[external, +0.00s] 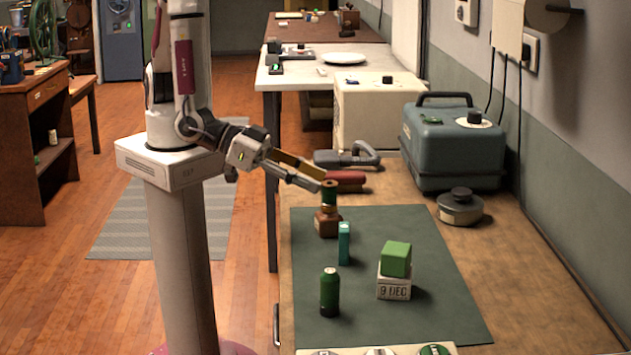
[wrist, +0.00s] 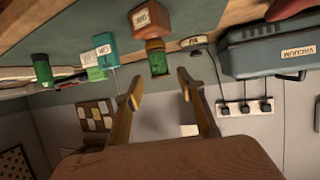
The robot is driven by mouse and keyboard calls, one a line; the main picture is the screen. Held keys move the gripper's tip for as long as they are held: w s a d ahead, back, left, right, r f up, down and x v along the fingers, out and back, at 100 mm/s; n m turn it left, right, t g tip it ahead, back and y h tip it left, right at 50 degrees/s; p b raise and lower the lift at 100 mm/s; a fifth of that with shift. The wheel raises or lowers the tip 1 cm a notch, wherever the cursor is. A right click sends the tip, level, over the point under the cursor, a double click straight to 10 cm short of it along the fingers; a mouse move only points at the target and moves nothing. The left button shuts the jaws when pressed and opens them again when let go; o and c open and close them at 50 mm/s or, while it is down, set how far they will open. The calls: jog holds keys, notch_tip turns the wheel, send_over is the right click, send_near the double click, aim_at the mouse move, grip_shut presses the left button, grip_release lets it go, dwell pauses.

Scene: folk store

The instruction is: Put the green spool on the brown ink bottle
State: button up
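The brown ink bottle (external: 327,224) stands upright on the dark green mat, and it also shows in the wrist view (wrist: 151,18). The green spool (external: 329,197) with brownish ends sits upright on top of it. In the wrist view, which is upside down, the spool (wrist: 156,58) appears against the bottle's top. My gripper (external: 322,180) is beside and slightly above the spool's top. In the wrist view my gripper (wrist: 160,80) is open, with an empty gap between its fingertips. The spool lies just beyond the fingertips, apart from them.
On the mat (external: 440,285) stand a teal box (external: 344,245), a dark green container (external: 330,293) and a green block (external: 397,258) on a white date block (external: 393,286). Behind are a red object (external: 346,180), a grey handled tool (external: 345,158), a round grey item (external: 460,208) and a blue-grey machine (external: 450,148).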

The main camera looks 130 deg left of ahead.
jog(key=v, duration=0.7)
jog(key=shift+s, duration=0.2)
jog(key=shift+d, duration=0.1)
jog(key=shift+r, duration=0.1)
dwell(0.4)
jog(key=w+d+r+m+h, duration=0.1)
jog(key=d+r+h, duration=0.5)
jog(key=h, duration=0.1)
jog(key=s+r+m+g+h, duration=0.2)
jog(key=s+r+m+h, duration=0.1)
jog(key=s+r, duration=0.25)
jog(key=s+a+r+m+g+y, duration=0.1)
jog(key=s+a+r+g, duration=0.1)
jog(key=s+a, duration=0.4)
jog(key=s+a+r+m+g+y, duration=0.1)
jog(key=s+a, duration=0.4)
jog(key=s, duration=0.8)
jog(key=shift+a+r+g+y, duration=0.35)
jog(key=shift+r+g+y, duration=0.15)
jog(key=shift+r, duration=0.1)
